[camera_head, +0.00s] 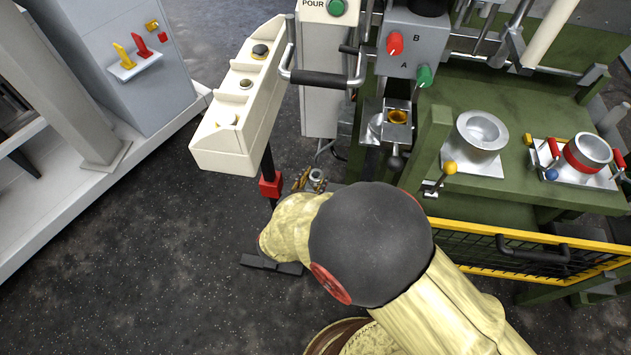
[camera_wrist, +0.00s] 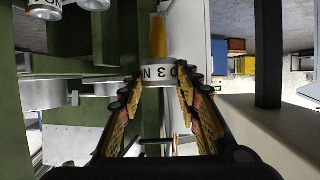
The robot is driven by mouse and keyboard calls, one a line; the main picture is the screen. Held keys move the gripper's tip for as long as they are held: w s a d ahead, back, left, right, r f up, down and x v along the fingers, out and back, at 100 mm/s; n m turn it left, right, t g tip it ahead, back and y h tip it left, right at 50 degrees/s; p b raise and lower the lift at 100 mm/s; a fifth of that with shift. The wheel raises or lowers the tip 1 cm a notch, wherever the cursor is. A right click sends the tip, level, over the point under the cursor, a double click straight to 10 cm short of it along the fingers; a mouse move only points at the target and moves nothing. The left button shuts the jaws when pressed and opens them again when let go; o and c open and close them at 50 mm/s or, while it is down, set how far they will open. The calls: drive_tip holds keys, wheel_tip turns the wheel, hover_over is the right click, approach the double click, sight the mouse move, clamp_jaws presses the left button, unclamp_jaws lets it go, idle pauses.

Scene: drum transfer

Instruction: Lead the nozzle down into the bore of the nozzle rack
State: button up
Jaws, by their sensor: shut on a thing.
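My gripper (camera_wrist: 160,80) is shut on the nozzle in the wrist view. The nozzle has a white collar (camera_wrist: 158,71) with black lettering, and an orange-yellow tube (camera_wrist: 158,36) runs from it. The fingers hold it from both sides. I cannot tell for certain which fixture is the nozzle rack, and no bore shows clearly around the nozzle.
A cream console (camera_head: 212,150) with round fittings stands left of my gripper on a dark post with a red clamp (camera_head: 270,186). A green bench (camera_head: 455,105) with metal cups (camera_head: 481,132) stands right. A yellow-framed guard (camera_head: 470,228) fronts it. Floor at left is clear.

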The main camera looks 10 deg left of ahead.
sight(314, 188)
drive_tip(key=shift+w+r, duration=0.1)
wheel_tip(314, 188, down, 6)
drive_tip(key=b, duration=0.5)
drive_tip(key=shift+r+b, duration=0.1)
drive_tip(key=shift+b, duration=0.3)
drive_tip(key=shift+r+p, duration=0.1)
drive_tip(key=shift+p, duration=0.25)
drive_tip(key=shift+a, duration=0.1)
